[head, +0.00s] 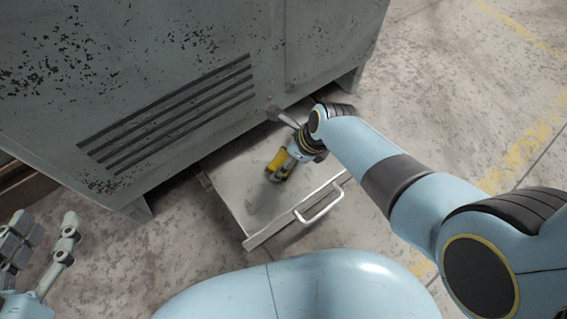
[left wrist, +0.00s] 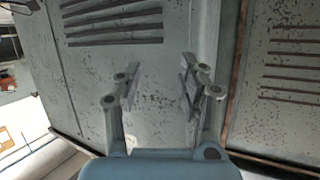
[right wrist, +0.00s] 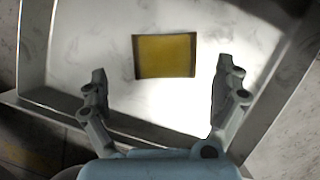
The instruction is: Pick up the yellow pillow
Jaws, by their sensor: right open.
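The yellow pillow (right wrist: 165,55) is a small rectangular yellow block with dark ends. It lies on the floor of the metal drawer (right wrist: 85,40). In the head view the yellow pillow (head: 277,161) is partly covered by my right gripper (head: 281,172). In the right wrist view my right gripper (right wrist: 162,72) is open and empty, its fingers apart on either side of the pillow, which appears just beyond the fingertips. My left gripper (head: 44,232) is open and empty at the far left, away from the drawer. In the left wrist view my left gripper (left wrist: 158,72) faces a grey panel.
The drawer (head: 235,195) is pulled out from under a large grey machine (head: 190,60) with vent slots. Its handle (head: 320,203) is at the front edge. The machine's lower edge overhangs the drawer's back. Bare concrete floor (head: 440,90) lies right.

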